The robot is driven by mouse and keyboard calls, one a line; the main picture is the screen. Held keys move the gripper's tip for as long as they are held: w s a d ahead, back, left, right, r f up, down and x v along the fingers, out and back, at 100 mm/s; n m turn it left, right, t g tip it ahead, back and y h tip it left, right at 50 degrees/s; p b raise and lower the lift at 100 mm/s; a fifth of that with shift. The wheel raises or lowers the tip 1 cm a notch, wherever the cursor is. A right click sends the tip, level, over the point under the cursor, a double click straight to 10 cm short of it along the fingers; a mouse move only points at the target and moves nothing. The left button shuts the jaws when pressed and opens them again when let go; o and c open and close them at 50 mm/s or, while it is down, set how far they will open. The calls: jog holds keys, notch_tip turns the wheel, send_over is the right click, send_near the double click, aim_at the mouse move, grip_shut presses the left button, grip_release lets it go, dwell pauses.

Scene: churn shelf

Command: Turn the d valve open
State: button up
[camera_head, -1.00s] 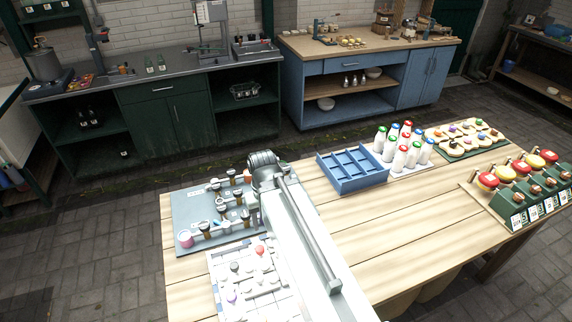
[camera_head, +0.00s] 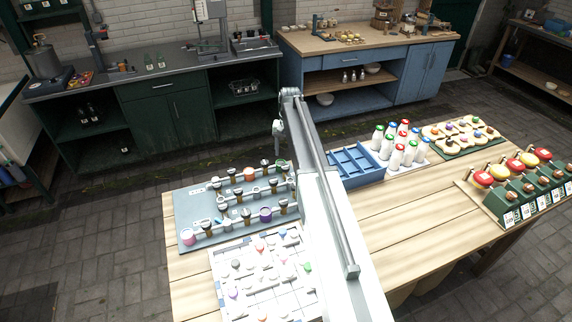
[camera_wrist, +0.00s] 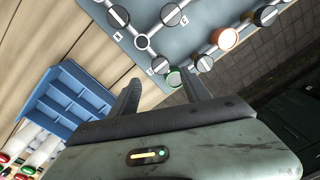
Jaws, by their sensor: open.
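The grey-blue valve board (camera_head: 198,232) lies at the left of the wooden table, with several round dark knobs on pipes. In the wrist view the board (camera_wrist: 150,48) is at the top. A dark knob with a pale bar (camera_wrist: 162,65), a green-rimmed disc (camera_wrist: 174,77) and another dark knob (camera_wrist: 205,63) are near my fingertips. The small letter tags are too small to read surely, so I cannot tell which knob is d. My gripper (camera_wrist: 162,86) is open and empty, fingers apart. In the head view my gripper (camera_head: 278,129) hangs beyond the board's far right corner.
A blue divided tray (camera_head: 356,166) stands right of my arm, with several white bottles (camera_head: 396,147) beside it. A white board with coloured pieces (camera_head: 262,272) lies nearer than the valve board. Open floor lies beyond the table's far edge.

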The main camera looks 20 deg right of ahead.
aim_at(285, 167)
jog(key=f+b, duration=0.7)
jog(key=f, duration=0.1)
jog(key=shift+w+a+b, duration=0.1)
jog(key=shift+a+b, duration=0.1)
jog(key=shift+b, duration=0.15)
jog(key=shift+r, duration=0.1)
